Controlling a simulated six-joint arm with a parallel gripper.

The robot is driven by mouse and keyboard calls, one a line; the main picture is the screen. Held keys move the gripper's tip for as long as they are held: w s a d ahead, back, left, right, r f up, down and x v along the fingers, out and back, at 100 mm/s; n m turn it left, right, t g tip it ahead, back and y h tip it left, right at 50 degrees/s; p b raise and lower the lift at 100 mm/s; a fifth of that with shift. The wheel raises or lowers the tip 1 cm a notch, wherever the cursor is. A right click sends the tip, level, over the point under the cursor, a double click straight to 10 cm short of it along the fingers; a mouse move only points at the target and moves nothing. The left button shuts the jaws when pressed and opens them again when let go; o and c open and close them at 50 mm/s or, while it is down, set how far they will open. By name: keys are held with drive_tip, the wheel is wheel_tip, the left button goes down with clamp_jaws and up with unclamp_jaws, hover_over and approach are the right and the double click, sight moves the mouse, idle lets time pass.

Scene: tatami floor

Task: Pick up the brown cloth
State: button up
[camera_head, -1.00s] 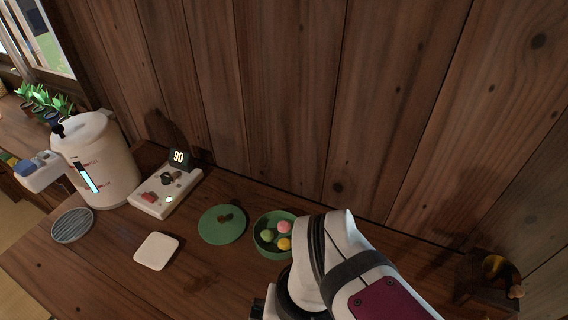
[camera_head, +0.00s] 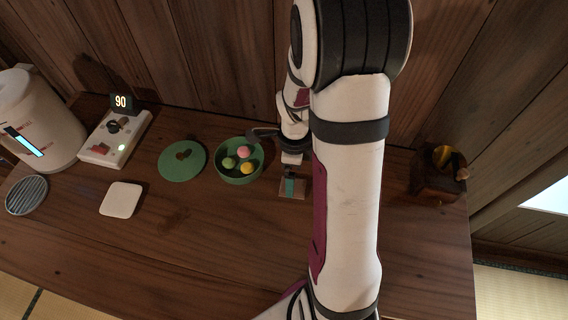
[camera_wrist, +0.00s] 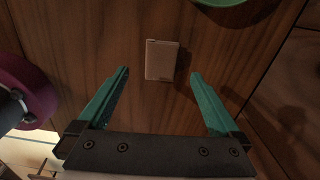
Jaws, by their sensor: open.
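The brown cloth (camera_wrist: 162,56) is a small, flat, folded-looking tan rectangle on the wooden counter. In the wrist view it lies upper centre, between and slightly beyond my fingertips. My gripper (camera_wrist: 160,73) is open, with its two teal fingers spread wider than the cloth and nothing held between them. In the head view the cloth (camera_head: 301,188) shows just right of the green bowl, partly hidden by my gripper (camera_head: 290,184), which is above or at it. I cannot tell the exact height gap.
A green bowl (camera_head: 239,179) with several coloured balls stands close left of the cloth. Further left are a green lid (camera_head: 182,161), a white square coaster (camera_head: 121,199), a control panel (camera_head: 115,139) and a white kettle (camera_head: 36,120). The plank wall is behind.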

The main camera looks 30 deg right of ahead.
drive_tip(key=f, duration=0.6)
drive_tip(key=shift+d, duration=0.2)
drive_tip(key=shift+r, duration=0.1)
drive_tip(key=c, duration=1.4)
drive_tip(key=shift+r, duration=0.55)
wheel_tip(320, 180, up, 3)
drive_tip(key=shift+w, duration=0.1)
drive_tip(key=s+d+r, duration=0.2)
drive_tip(key=s, duration=0.1)
drive_tip(key=s+d+r, duration=0.2)
drive_tip(key=s, duration=0.1)
drive_tip(key=s+d+r, duration=0.2)
drive_tip(key=s+r, duration=0.1)
drive_tip(key=shift+s+d, duration=0.3)
drive_tip(key=shift+s, duration=0.1)
